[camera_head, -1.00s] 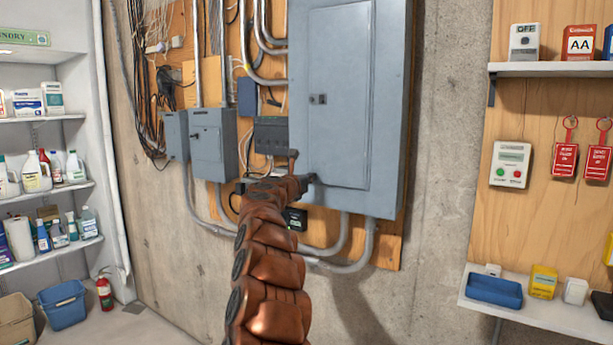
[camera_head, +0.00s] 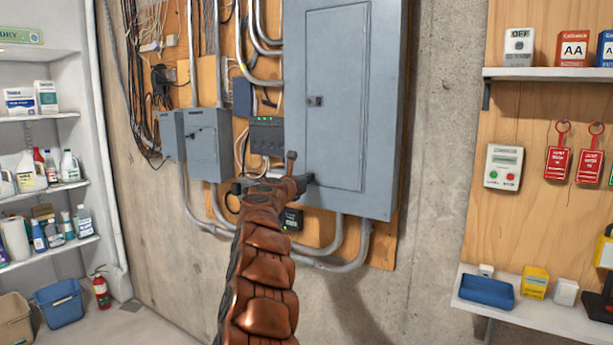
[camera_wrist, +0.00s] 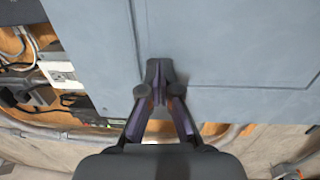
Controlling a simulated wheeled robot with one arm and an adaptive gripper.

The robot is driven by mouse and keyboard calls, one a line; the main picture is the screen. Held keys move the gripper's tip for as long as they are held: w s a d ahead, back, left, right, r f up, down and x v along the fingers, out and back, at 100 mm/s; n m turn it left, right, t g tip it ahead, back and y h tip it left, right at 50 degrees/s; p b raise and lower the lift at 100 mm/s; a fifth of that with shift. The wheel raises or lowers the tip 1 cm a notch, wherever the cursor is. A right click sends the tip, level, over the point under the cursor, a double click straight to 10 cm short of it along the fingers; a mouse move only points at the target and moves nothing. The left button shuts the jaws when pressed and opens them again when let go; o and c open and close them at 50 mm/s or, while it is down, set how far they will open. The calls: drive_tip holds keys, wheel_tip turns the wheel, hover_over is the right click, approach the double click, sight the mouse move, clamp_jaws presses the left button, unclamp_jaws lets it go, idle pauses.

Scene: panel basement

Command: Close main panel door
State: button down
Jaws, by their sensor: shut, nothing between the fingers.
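The main panel door (camera_head: 338,88) is a grey metal door with a small dark latch (camera_head: 315,101) near its left edge. It looks flat against the grey panel box; whether it is latched I cannot tell. My gripper (camera_head: 305,181) is at the lower left corner of the panel front. In the wrist view, my gripper (camera_wrist: 159,72) is shut and empty, its tips over the grey panel face (camera_wrist: 215,40), close to or touching it.
Smaller grey boxes (camera_head: 208,145) and conduits (camera_head: 333,240) are left of and below the panel. A wood board with a shelf (camera_head: 545,73) is on the right. A shelf of bottles, a blue bin (camera_head: 60,303) and a fire extinguisher (camera_head: 101,290) stand left.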

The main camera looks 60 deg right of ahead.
drive_tip(key=shift+d+r, duration=0.15)
drive_tip(key=shift+d, duration=0.05)
idle(0.4)
drive_tip(key=a+b, duration=1)
drive_tip(key=a, duration=0.4)
drive_tip(key=shift+s, duration=0.3)
